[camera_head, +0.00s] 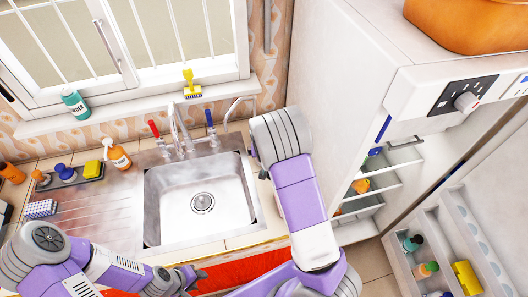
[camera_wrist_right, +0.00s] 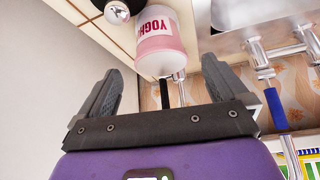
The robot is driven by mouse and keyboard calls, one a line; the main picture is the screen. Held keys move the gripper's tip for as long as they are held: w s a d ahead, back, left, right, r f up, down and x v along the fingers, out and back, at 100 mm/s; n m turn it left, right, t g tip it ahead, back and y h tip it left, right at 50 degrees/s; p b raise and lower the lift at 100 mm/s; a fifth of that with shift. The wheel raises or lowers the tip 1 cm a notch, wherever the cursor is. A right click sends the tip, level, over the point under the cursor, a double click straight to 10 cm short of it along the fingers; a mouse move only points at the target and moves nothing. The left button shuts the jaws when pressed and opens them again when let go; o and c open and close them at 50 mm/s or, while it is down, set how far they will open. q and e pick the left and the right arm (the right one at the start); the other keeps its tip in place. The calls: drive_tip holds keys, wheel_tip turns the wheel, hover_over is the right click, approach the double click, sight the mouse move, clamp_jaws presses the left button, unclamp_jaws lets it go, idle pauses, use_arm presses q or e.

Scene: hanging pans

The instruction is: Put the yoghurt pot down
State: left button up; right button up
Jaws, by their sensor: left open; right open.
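The yoghurt pot (camera_wrist_right: 165,48), pink and white with red lettering, shows in the right wrist view just beyond my right fingertips. It appears to stand on the pale counter beside the sink, though its contact with the counter is hard to see. My right gripper (camera_wrist_right: 171,72) is open, with a gap between each finger and the pot. In the head view, the pot and right gripper are not visible. My left gripper (camera_head: 190,278) is open and empty low in the head view, in front of the counter.
The steel sink (camera_head: 201,203) is empty, with taps (camera_head: 180,135) behind it. The open fridge (camera_head: 360,140) is at right. A green bottle (camera_head: 75,103) stands on the windowsill.

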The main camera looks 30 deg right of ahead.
drive_tip(key=w+a+f+m+t+h+b, duration=0.1)
drive_tip(key=w+a+t+b, duration=0.4)
drive_tip(key=b, duration=0.3)
drive_tip(key=d+f+m+h+b, duration=0.1)
drive_tip(key=d+h+b, duration=0.1)
drive_tip(key=b, duration=0.1)
drive_tip(key=d+f+m+h+b, duration=0.1)
drive_tip(key=d+h+b, duration=0.1)
drive_tip(key=b, duration=0.1)
drive_tip(key=s+d+f+m+g+h+b, duration=0.1)
drive_tip(key=d+f+h+b, duration=0.1)
drive_tip(key=h+b, duration=0.1)
drive_tip(key=shift+d+m+b, duration=0.25)
drive_tip(key=shift+m+b, duration=0.05)
drive_tip(key=shift+m, duration=0.1)
drive_tip(key=shift+w+d, duration=0.3)
drive_tip(key=shift+w, duration=0.05)
